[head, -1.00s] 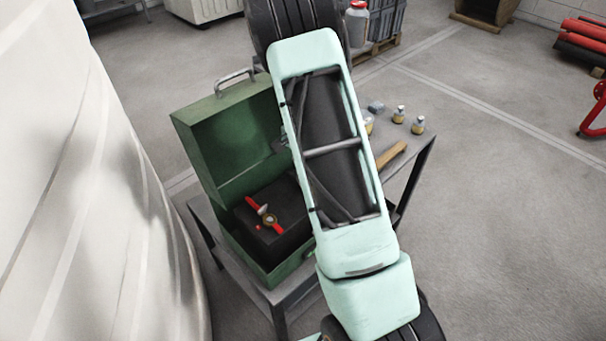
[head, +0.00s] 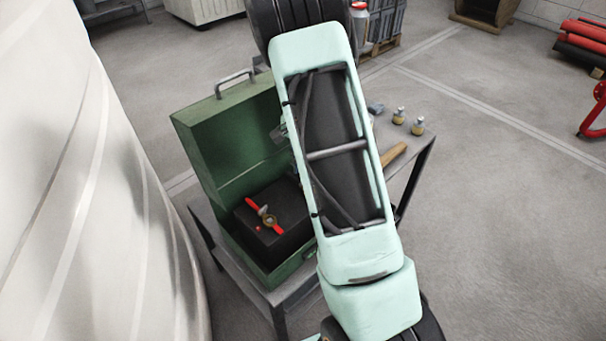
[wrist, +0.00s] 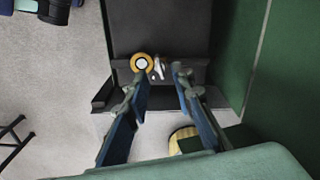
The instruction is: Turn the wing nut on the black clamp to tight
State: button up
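In the wrist view, a dark clamp bar (wrist: 120,64) lies across the black battery-like block (wrist: 160,25). A brass ring with a pale post (wrist: 141,63) and a small silver wing nut (wrist: 159,69) sit at the clamp. My gripper (wrist: 160,73) is open, with its two blue-grey fingers apart. In the picture the wing nut lies between the fingertips; I cannot tell whether they touch it. In the head view, the block (head: 285,208) sits in the green box and carries a red clamp (head: 278,229). My arm hides the black clamp and my gripper there.
The open green box (head: 225,135) stands on a grey table (head: 290,292), its lid raised at the back left. Its green wall (wrist: 275,80) is close on the right in the wrist view. Small brass-coloured fittings (head: 417,127) and a wooden piece (head: 394,155) lie on the table's right.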

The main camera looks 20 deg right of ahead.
notch_tip(320, 180, up, 9)
jog(key=shift+f, duration=0.2)
dwell(0.4)
